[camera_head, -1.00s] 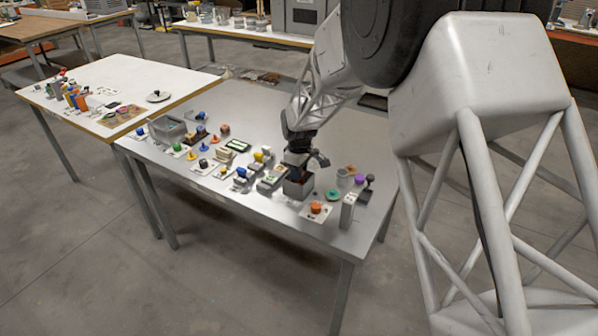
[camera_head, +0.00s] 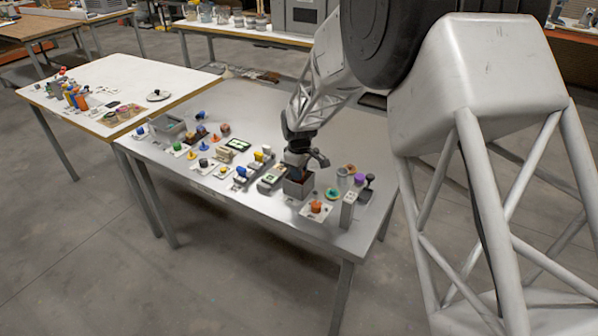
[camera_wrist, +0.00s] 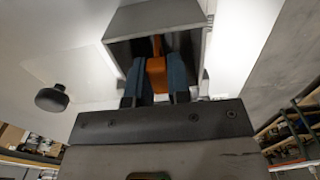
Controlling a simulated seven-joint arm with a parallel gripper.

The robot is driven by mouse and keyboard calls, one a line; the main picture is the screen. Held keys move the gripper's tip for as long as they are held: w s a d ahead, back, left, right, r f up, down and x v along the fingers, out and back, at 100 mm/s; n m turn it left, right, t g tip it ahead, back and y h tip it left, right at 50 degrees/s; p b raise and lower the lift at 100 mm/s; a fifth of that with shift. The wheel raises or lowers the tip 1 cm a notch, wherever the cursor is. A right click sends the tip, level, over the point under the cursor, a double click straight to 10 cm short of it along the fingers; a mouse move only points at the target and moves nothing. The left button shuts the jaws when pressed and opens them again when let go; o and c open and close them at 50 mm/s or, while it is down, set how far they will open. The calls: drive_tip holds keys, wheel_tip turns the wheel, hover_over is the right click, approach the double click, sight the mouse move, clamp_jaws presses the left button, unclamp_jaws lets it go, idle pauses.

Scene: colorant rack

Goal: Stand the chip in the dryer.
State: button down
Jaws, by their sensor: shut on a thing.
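My gripper (camera_wrist: 156,82) is shut on an orange chip (camera_wrist: 156,72), held between its two blue finger pads. The fingertips and the chip reach into the open mouth of a grey box, which looks like the dryer (camera_wrist: 118,50). In the head view, my gripper (camera_head: 299,170) points down over the same grey dryer (camera_head: 292,189) near the table's front edge. The chip's far end is inside the box, and I cannot tell whether it touches the floor or a slot there.
An orange-knobbed piece on a white plate (camera_head: 316,207) and an upright grey block (camera_head: 348,210) stand close to the right of the dryer. A grey device (camera_head: 271,179) stands close on its left. Several small coloured items fill the table's left side. The table's back is mostly clear.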

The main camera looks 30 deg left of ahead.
drive_tip(key=shift+f, duration=1.05)
idle(1.3)
drive_tip(key=c, duration=0.7)
unclamp_jaws()
drive_tip(key=shift+c, duration=0.2)
drive_tip(key=shift+r, duration=0.15)
drive_tip(key=shift+o, duration=0.4)
drive_tip(key=shift+r, duration=3.35)
